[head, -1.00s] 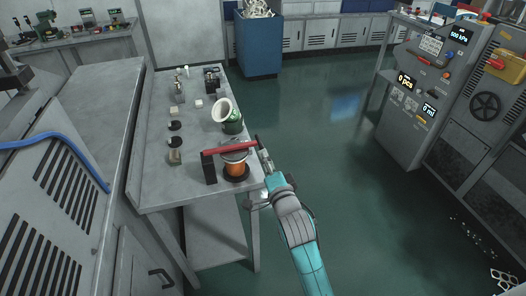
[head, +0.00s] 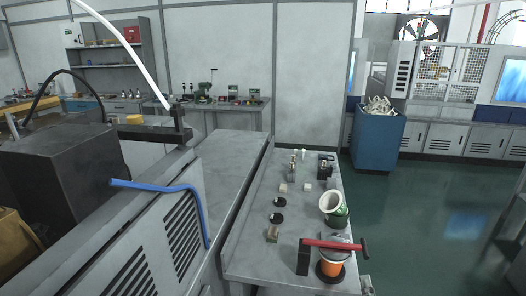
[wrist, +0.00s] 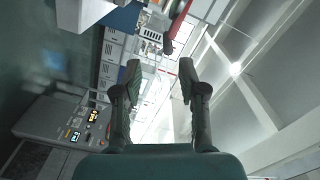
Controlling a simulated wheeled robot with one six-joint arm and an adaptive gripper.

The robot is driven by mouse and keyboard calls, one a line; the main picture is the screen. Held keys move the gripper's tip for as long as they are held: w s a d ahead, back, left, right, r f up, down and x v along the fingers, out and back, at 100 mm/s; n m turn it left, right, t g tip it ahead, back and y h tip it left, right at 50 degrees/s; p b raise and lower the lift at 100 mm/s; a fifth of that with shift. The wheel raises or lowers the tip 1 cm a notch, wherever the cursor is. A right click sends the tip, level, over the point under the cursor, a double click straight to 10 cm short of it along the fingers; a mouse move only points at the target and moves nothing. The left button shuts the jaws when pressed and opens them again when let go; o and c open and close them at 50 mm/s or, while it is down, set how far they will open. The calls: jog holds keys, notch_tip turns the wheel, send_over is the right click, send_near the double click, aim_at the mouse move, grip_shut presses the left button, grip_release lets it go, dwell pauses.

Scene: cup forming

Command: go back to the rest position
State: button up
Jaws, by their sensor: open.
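My gripper (wrist: 159,80) is open in the wrist view, its two dark fingers apart with nothing between the tips. In the head view the arm is out of sight, so its place over the floor or bench cannot be told there. The red lever (head: 333,244) lies across an orange-sided round piece (head: 330,268) at the near end of the grey bench (head: 255,255). A red bar (wrist: 178,22) also shows beyond the fingers in the wrist view, apart from them.
A white cup-like piece (head: 331,202) on a green base, dark-lidded jars (head: 273,230) and small blocks stand on the bench. A blue bin (head: 378,140) stands behind on the right. Green floor (head: 400,235) lies open right of the bench.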

jog(key=s+a+f+n+y, duration=0.1)
jog(key=s+a+f+n, duration=0.2)
jog(key=s, duration=0.4)
jog(key=s+a+f+n+g+y, duration=0.1)
jog(key=s+a+f+n, duration=0.15)
jog(key=s, duration=0.45)
jog(key=s+a+f+n+y, duration=0.1)
jog(key=s+a+f+n, duration=0.2)
jog(key=s, duration=0.4)
jog(key=s+a+r+n+g+y, duration=0.1)
jog(key=s+n, duration=0.6)
jog(key=s, duration=1.3)
jog(key=shift+a+r, duration=0.55)
jog(key=shift+a, duration=0.05)
jog(key=shift+w+n, duration=0.15)
jog(key=shift+n, duration=0.1)
